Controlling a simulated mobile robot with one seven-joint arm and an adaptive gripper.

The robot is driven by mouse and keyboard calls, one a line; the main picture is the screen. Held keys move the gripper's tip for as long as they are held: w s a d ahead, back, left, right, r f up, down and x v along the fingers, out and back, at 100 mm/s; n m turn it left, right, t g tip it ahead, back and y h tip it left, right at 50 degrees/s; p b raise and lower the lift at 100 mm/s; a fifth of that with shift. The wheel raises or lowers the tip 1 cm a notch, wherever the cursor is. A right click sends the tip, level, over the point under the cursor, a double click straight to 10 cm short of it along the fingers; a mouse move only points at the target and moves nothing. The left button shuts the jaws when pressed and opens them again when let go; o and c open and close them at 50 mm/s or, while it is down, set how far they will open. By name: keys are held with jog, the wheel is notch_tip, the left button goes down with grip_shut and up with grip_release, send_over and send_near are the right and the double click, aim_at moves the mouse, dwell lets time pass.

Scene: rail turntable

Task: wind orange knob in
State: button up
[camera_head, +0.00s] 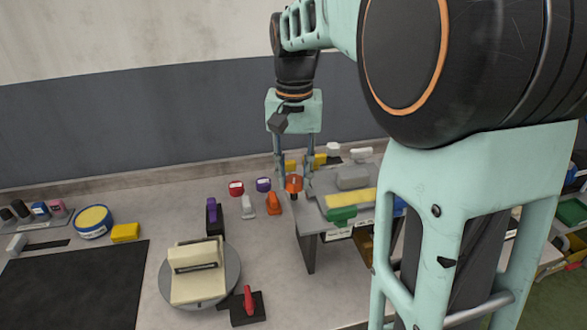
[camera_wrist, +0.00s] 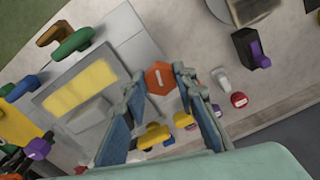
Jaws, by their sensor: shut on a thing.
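The orange knob (camera_head: 293,184) is a many-sided cap with a pale line on its top face. It stands at the left side of a raised grey fixture (camera_head: 310,217) on the bench. My gripper (camera_head: 294,179) points down over it, with one finger on each side. In the wrist view the orange knob (camera_wrist: 160,77) sits between the two fingertips (camera_wrist: 158,79), and the gripper is shut on it. The knob's shaft and underside are hidden.
A turntable (camera_head: 230,262) carrying a cream block is nearer. A green handle (camera_head: 342,214) and a yellow strip (camera_head: 350,198) are on the right.

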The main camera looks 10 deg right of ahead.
aim_at(293, 180)
jog(key=m+p, duration=0.1)
jog(key=m, duration=0.3)
jog(key=shift+m+p, duration=0.5)
jog(key=shift+m, duration=1.4)
jog(key=shift+w+m, duration=0.1)
jog(key=shift+m, duration=0.2)
jog(key=o, duration=1.1)
notch_tip(293, 180, up, 12)
